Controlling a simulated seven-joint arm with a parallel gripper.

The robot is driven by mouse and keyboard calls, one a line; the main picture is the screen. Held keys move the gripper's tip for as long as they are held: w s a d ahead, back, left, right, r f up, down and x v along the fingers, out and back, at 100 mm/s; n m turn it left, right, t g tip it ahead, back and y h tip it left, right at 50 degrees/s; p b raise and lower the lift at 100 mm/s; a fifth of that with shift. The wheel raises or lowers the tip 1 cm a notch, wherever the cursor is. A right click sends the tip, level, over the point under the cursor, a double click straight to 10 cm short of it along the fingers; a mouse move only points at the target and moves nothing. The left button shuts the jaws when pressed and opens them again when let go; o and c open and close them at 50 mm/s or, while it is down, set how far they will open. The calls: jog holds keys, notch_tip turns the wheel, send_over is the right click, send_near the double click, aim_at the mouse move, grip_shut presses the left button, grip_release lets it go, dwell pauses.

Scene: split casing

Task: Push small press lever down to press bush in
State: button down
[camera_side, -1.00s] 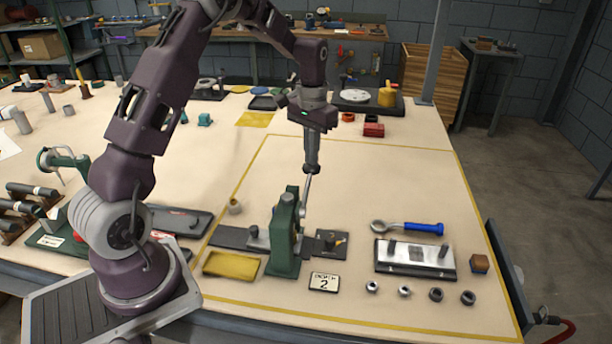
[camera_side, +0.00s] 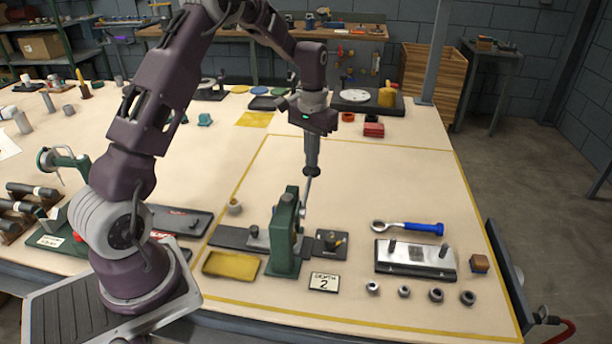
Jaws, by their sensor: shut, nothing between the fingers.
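The small green press (camera_side: 286,235) stands upright on a dark base near the front of the marked area. Its thin metal lever (camera_side: 307,190) sticks up on the right side of the press. My gripper (camera_side: 312,172) is shut and empty, pointing straight down over the lever's upper end. The fingertips look to be at or very near the lever's top; I cannot tell whether they touch. The bush under the press is too small or hidden to make out.
A blue-handled ratchet (camera_side: 410,228), a metal plate (camera_side: 415,255) and several nuts lie further right. The mat behind the press is clear.

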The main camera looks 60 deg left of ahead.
jog(key=shift+w+a+f, duration=0.15)
jog(key=shift+f, duration=0.75)
jog(key=shift+w+a+f, duration=0.1)
jog(key=shift+f, duration=0.75)
dwell(2.2)
dwell(0.4)
notch_tip(320, 180, up, 10)
jog(key=shift+r, duration=0.5)
jog(key=s+d+r+m+t, duration=0.2)
jog(key=s+d+r+t, duration=0.1)
jog(key=s+d+r, duration=1.1)
jog(key=s+d+f+t, duration=0.1)
jog(key=s+d+f, duration=0.1)
jog(key=s, duration=0.5)
jog(key=s+d+f+m+t, duration=0.1)
jog(key=s+d+f, duration=0.1)
jog(key=s, duration=0.5)
jog(key=shift+s+f+t, duration=0.3)
jog(key=shift+s+f, duration=0.1)
jog(key=shift+f, duration=0.25)
